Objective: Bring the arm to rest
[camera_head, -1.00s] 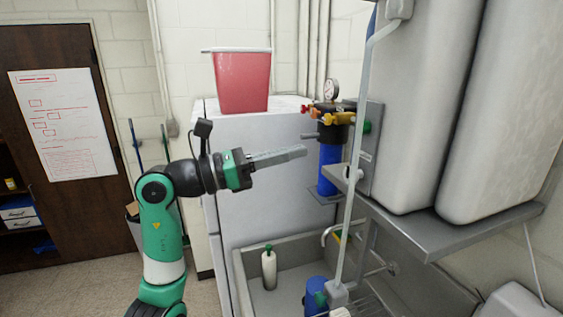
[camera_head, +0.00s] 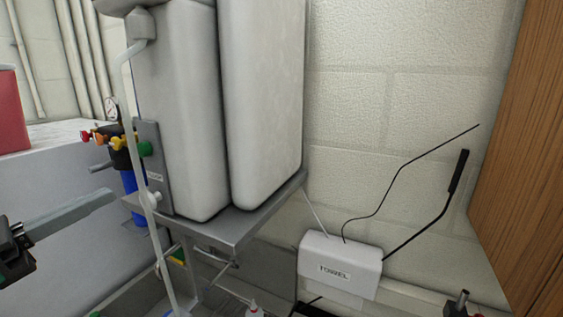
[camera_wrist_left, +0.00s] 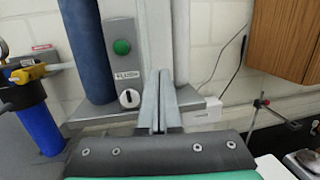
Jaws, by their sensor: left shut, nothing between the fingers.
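My left gripper (camera_head: 72,212) comes in from the left edge of the head view, with its long grey fingers pointing right toward the blue filter and the shelf. In the left wrist view its two fingers (camera_wrist_left: 162,103) stand together in the middle, shut with nothing between them. The fingers appear in front of the grey control panel with the green button (camera_wrist_left: 122,47). I cannot tell the exact gap to the panel or shelf. Most of my left arm is outside the head view. My right gripper is not in view.
Two large white tanks (camera_head: 262,100) stand on a grey metal shelf (camera_head: 238,228). A blue filter (camera_head: 133,185) with coloured valves hangs left of them. A sink lies below.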

